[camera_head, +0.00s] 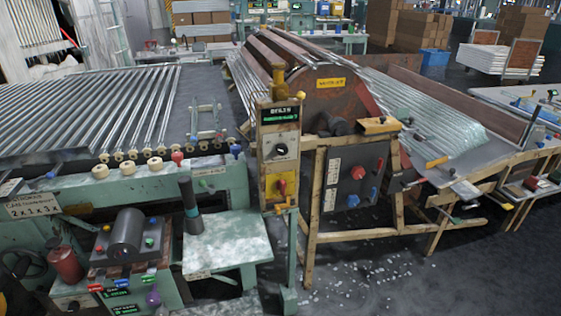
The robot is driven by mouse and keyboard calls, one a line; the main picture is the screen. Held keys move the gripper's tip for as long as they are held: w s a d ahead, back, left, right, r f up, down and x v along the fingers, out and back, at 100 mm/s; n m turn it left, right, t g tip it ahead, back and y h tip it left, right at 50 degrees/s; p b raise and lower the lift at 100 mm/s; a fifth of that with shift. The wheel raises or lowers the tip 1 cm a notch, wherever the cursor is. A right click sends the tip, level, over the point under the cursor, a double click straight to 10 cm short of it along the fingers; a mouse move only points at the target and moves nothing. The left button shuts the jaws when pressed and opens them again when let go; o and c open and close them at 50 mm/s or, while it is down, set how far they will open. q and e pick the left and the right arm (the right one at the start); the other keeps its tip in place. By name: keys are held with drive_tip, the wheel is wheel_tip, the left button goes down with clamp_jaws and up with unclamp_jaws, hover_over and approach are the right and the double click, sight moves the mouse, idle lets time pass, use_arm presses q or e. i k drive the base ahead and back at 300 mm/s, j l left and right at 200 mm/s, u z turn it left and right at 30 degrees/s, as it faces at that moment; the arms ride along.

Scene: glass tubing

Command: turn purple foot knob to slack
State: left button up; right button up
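A small purple knob (153,298) shows at the lower left, low on the green machine front. It sits below a dark motor-like cylinder (127,234) and right of a small green-lit display (119,308). Its pointer direction and any markings are too small to read. Neither of my grippers shows in the head view, and nothing is seen touching the knob.
A pale green shelf (228,243) juts out right of the knob. A dark upright handle (190,205) stands beside it. A control post (280,150) and a wooden frame (310,225) stand further right. The floor (370,280) at lower right has scattered white fragments.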

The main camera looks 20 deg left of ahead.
sight(153, 298)
drive_tip(key=u, duration=1.75)
